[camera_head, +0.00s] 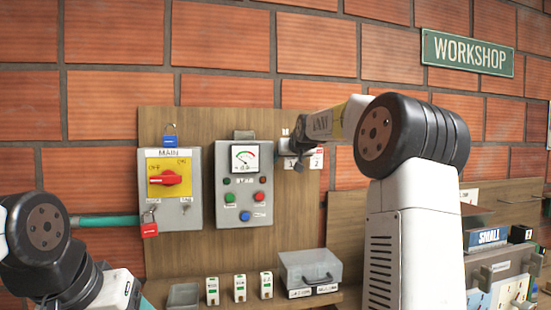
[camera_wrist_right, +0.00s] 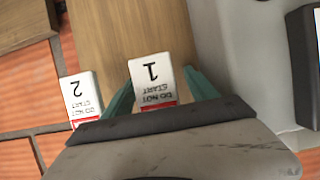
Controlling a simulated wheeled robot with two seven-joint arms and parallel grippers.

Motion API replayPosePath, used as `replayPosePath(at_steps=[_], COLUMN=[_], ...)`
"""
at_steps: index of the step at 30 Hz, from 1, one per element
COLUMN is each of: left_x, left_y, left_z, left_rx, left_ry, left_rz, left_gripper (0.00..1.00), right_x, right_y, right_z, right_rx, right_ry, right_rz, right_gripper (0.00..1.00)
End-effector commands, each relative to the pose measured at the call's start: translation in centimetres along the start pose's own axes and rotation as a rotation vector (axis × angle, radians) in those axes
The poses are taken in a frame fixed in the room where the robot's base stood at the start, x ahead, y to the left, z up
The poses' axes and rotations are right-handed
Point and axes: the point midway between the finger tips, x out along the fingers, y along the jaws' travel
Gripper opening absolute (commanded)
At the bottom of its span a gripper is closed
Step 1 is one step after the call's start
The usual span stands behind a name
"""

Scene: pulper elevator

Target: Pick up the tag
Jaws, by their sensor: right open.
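A white tag marked 1 (camera_wrist_right: 152,72), printed DO NOT START above a red band, hangs against the wooden board. In the right wrist view it lies between the two teal fingers of my right gripper (camera_wrist_right: 160,84), which is open around it. A second tag, marked 2 (camera_wrist_right: 78,92), hangs just left of the fingers. In the head view my right gripper (camera_head: 298,146) is at the board, right of the grey meter box, and partly hides the tags.
The MAIN switch box (camera_head: 172,190) carries a red padlock (camera_head: 149,226), with a blue lock (camera_head: 170,141) above. The meter box (camera_head: 245,205) stands close left of my gripper. Below are several small devices and a grey lidded case (camera_head: 309,270). A SMALL-labelled rack (camera_head: 488,238) is at right.

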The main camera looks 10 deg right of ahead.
Motion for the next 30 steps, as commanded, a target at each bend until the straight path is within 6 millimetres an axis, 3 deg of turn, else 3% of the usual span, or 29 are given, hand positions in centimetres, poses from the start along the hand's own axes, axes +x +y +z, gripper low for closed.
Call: replayPosePath(at_steps=[4, 5, 14, 26, 30], left_x=[0.0, 0.0, 0.0, 0.0, 0.0], left_y=[0.0, 0.0, 0.0, 0.0, 0.0], left_z=[0.0, 0.0, 0.0, 0.0, 0.0], left_rx=[0.000, 0.000, 0.000, 0.000, 0.000], left_ry=[0.000, 0.000, 0.000, 0.000, 0.000], left_rz=[0.000, 0.000, 0.000, 0.000, 0.000], left_gripper=[0.67, 0.67, 0.67, 0.67, 0.67], right_x=[0.0, 0.0, 0.0, -0.3, -1.6], right_y=[0.0, 0.0, 0.0, 0.0, 0.0], right_z=[0.0, 0.0, 0.0, -0.8, -1.2], right_rx=[0.000, 0.000, 0.000, -0.001, -0.001], right_ry=[0.000, 0.000, 0.000, 0.003, 0.001], right_rz=[0.000, 0.000, 0.000, 0.000, 0.001], right_gripper=[0.67, 0.63, 0.04, 0.03, 0.03])
